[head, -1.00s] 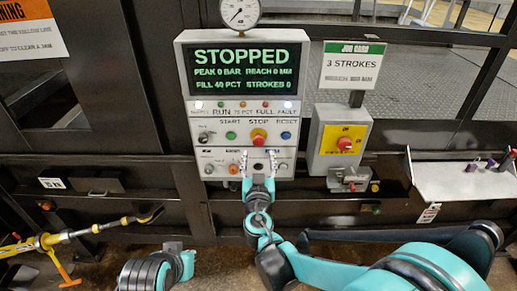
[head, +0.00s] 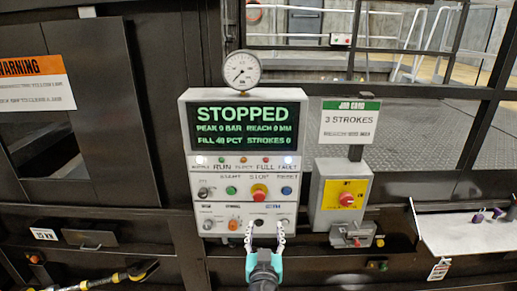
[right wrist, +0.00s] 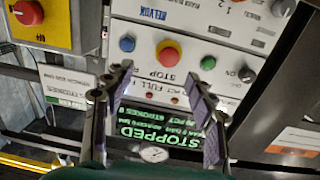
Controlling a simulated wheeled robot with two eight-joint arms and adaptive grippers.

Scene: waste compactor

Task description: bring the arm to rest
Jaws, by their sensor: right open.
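My right gripper (head: 265,232) is open and empty in the head view, in front of the lower edge of the control panel (head: 207,240). Its fingertips overlap the lowest row of knobs in the picture; I cannot tell the exact gap. In the right wrist view, the open fingers (right wrist: 157,75) frame the panel, which appears upside down, with its red stop button (right wrist: 169,53) between and beyond them. The panel's screen (head: 246,127) reads STOPPED, strokes 0. My left gripper is not in view.
A pressure gauge (head: 241,70) tops the panel. A yellow-and-black tool (head: 105,280) lies low left.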

